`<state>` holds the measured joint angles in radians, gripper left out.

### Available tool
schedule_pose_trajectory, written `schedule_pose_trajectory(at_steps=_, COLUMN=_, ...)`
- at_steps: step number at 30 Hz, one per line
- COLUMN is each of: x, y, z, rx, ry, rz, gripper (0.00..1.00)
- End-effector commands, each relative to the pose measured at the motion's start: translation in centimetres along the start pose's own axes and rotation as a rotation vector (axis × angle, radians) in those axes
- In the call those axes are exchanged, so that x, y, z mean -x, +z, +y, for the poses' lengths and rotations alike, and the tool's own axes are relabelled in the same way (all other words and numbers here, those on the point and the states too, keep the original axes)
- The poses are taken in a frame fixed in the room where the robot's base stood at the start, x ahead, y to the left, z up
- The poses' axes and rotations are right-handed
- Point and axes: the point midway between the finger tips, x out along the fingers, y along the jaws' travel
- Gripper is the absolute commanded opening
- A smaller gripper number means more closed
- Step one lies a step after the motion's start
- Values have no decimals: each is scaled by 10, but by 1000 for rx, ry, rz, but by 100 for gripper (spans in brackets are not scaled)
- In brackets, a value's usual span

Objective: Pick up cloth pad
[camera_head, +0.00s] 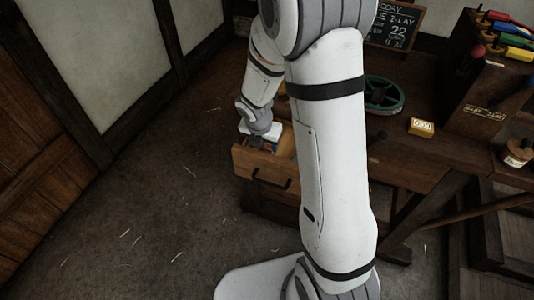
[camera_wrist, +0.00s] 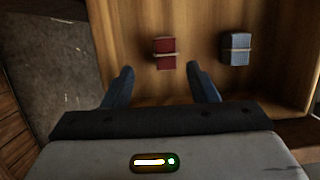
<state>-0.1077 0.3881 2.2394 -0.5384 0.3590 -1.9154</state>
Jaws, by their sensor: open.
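An open wooden drawer (camera_head: 258,168) juts from the bench, and its inside floor fills much of the wrist view (camera_wrist: 200,85). In it lie a small red bundle (camera_wrist: 165,46) with a pale band and a blue-grey folded bundle (camera_wrist: 237,41) with a light band. Either could be the cloth pad; I cannot tell which. My gripper (camera_wrist: 161,70) is open and empty above the drawer. The red bundle lies just beyond and between the fingertips, the blue one to the right. In the head view my gripper (camera_head: 262,133) partly hides the drawer's contents.
The drawer walls surround the bundles. On the bench are a green reel (camera_head: 384,95), a yellow box (camera_head: 421,127), a chalkboard (camera_head: 394,27) and a rack with coloured handles (camera_head: 478,90).

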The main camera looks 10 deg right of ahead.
Motion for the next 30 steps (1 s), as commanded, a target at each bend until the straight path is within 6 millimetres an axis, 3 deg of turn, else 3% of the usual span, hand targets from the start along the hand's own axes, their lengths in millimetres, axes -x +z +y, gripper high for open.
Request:
schedule_pose_trajectory(at_steps=9, x=-45, y=3, z=-7, rx=-2, ry=-1, rz=2, gripper=53)
schedule_pose_trajectory(at_steps=18, x=-49, y=4, z=-7, rx=-3, ry=1, rz=0, gripper=52)
schedule_pose_trajectory(at_steps=30, x=-48, y=4, z=-6, rx=-2, ry=1, rz=0, gripper=19)
